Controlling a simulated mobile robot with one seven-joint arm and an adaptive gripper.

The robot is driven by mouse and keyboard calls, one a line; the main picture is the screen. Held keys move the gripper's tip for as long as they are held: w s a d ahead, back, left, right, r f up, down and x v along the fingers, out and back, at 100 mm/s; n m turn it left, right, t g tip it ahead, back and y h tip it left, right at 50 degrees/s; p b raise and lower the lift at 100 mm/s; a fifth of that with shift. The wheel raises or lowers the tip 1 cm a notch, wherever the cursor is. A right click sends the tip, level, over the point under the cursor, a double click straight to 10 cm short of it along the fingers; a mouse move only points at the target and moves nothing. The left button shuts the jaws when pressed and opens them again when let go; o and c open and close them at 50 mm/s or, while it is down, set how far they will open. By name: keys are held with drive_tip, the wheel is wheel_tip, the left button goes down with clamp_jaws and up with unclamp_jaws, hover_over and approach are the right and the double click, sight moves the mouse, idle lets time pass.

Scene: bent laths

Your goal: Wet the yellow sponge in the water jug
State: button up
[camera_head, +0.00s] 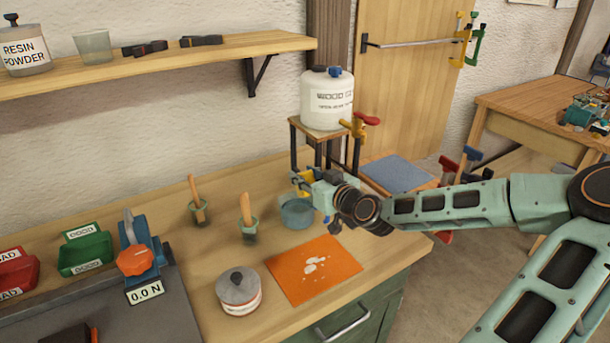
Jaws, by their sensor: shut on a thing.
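My gripper (307,186) is over the back of the workbench, at the rim of a bluish see-through jug (296,214). A small patch of the yellow sponge (302,175) shows at its fingertips, and the gripper is shut on it. The fingers hide most of the sponge. The sponge appears above or at the jug's mouth; I cannot tell whether it touches the water. The jug stands upright on the bench behind the orange mat.
Two small pots with wooden handles (247,222) stand left of the jug. An orange mat (290,287) with white smears and a lidded tin (238,291) lie in front. A stand with a white glue container (327,100) rises close behind my gripper.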

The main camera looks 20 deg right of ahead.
sight(305, 193)
wheel_tip(305, 193, down, 5)
drive_tip(key=b, duration=0.3)
drive_tip(key=shift+s+f+b, duration=0.1)
drive_tip(key=shift+f+b, duration=0.65)
drive_tip(key=shift+b, duration=0.05)
clamp_jaws()
drive_tip(key=shift+f, duration=0.15)
drive_tip(key=shift+s, duration=0.1)
idle(0.5)
drive_tip(key=shift+r+p, duration=0.4)
drive_tip(key=shift+r, duration=0.05)
drive_tip(key=shift+w+r+p, duration=0.2)
drive_tip(key=shift+r+p, duration=2.05)
drive_tip(key=shift+r, duration=0.75)
drive_tip(key=shift+r, duration=0.1)
